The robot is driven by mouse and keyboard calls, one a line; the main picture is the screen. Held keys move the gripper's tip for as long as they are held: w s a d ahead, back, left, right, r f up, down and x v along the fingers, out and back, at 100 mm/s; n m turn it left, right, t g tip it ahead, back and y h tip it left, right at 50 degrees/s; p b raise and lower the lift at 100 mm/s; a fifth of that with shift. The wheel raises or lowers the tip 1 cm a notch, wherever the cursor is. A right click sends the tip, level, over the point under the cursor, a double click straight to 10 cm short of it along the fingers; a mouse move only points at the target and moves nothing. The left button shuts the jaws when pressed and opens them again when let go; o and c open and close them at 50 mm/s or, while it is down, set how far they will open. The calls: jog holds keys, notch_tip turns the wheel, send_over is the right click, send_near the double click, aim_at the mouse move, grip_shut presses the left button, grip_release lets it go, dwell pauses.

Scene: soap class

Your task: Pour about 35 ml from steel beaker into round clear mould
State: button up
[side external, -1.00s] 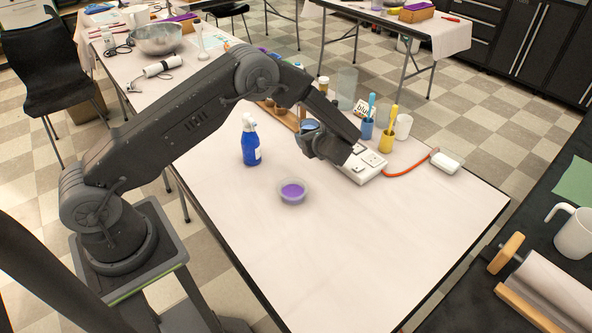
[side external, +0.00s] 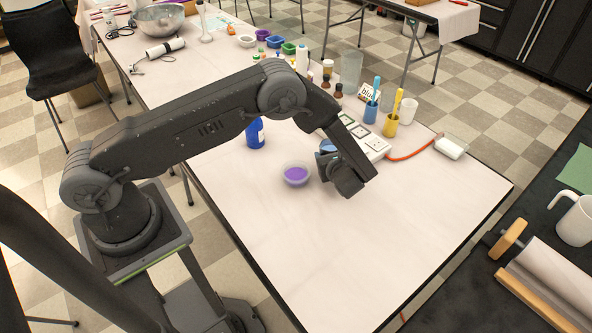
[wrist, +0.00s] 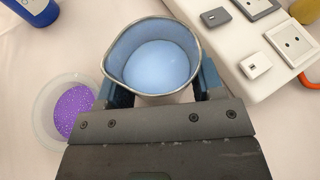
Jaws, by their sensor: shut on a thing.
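The steel beaker (wrist: 112,62) has a shiny metal rim and holds light blue liquid. In the wrist view it looks roughly upright, with the liquid well inside the rim. In the side view only a small blue part of the beaker (side external: 327,146) shows beside my gripper (side external: 332,160). My gripper (wrist: 163,86) is shut on the beaker, its fingers on either side. The round clear mould (side external: 285,179) stands on the table just left of the beaker. It also shows in the wrist view (wrist: 44,108), with purple, speckled content. No stream of liquid shows between them.
A white socket block (side external: 374,146) lies behind my gripper, with an orange cable to its right. A blue spray bottle (side external: 255,136) stands behind the mould. Blue (side external: 370,113) and yellow (side external: 390,127) cups stand farther back. The front table is clear.

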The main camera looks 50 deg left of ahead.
jog(key=s+r+n+t, duration=0.3)
jog(key=s+r+n, duration=0.1)
jog(key=r, duration=0.1)
jog(key=shift+a+n+y, duration=0.3)
jog(key=shift+a+y, duration=0.1)
jog(key=shift+a, duration=0.05)
jog(key=shift+s+n+t, duration=0.25)
jog(key=shift+n+t, duration=0.05)
dwell(0.3)
jog(key=shift+s+a+f+n, duration=0.1)
jog(key=shift+n, duration=0.3)
jog(key=shift+f+n+t+y, duration=0.15)
jog(key=shift+n+t+y, duration=0.4)
jog(key=shift+n, duration=0.45)
dwell(0.7)
jog(key=shift+s+r+n+t, duration=0.1)
jog(key=shift+r+n+t, duration=0.15)
jog(key=shift+n, duration=0.25)
dwell(0.3)
jog(key=m, duration=0.2)
jog(key=m+g+h, duration=0.1)
jog(key=shift+w+m+g, duration=0.2)
jog(key=shift+m+g, duration=0.1)
jog(key=shift+m, duration=0.1)
dwell(0.4)
jog(key=shift+w, duration=0.1)
